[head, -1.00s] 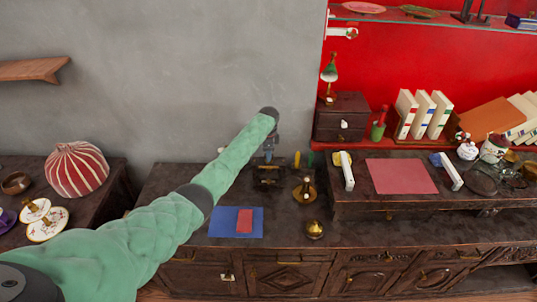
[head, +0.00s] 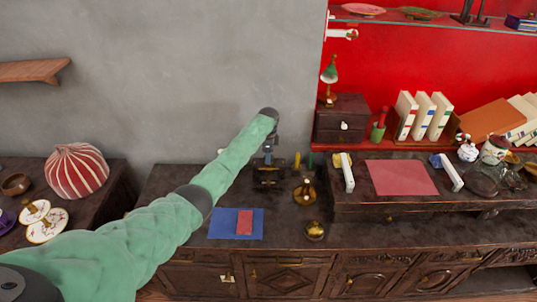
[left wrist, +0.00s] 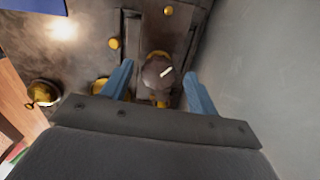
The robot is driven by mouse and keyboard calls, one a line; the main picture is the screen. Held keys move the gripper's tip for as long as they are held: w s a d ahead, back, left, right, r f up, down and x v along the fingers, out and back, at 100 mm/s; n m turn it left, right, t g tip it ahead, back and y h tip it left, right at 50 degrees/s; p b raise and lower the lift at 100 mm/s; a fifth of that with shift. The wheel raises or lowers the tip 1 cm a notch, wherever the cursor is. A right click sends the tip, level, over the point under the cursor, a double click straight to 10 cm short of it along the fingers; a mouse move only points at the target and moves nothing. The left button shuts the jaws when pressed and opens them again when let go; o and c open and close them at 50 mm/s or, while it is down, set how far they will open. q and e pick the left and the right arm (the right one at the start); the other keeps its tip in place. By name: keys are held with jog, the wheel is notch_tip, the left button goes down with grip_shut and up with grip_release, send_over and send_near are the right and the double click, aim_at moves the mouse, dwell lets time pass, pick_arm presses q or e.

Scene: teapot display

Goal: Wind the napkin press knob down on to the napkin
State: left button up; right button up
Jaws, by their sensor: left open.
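The napkin press (head: 268,175) is a small dark frame standing on the dark sideboard near the grey wall. My left gripper (head: 269,146) is over the press, pointing down. In the left wrist view its two blue fingers (left wrist: 158,74) are apart, one on each side of the knob, with gaps visible. I cannot tell how deep the fingers reach beside it. No napkin can be made out in the press. My right gripper is out of view.
A blue mat (head: 222,222) with a red piece (head: 245,221) lies in front. The grey wall (head: 200,90) is close behind. The sideboard's left top is clear.

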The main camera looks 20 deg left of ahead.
pick_arm(q)
jog(key=shift+r+b, duration=0.35)
jog(key=shift+r, duration=0.1)
notch_tip(320, 180, up, 2)
jog(key=shift+r+b, duration=0.2)
jog(key=shift+b, duration=0.35)
notch_tip(320, 180, up, 3)
jog(key=shift+r+b, duration=0.15)
jog(key=shift+b, duration=0.45)
jog(key=shift+r, duration=0.6)
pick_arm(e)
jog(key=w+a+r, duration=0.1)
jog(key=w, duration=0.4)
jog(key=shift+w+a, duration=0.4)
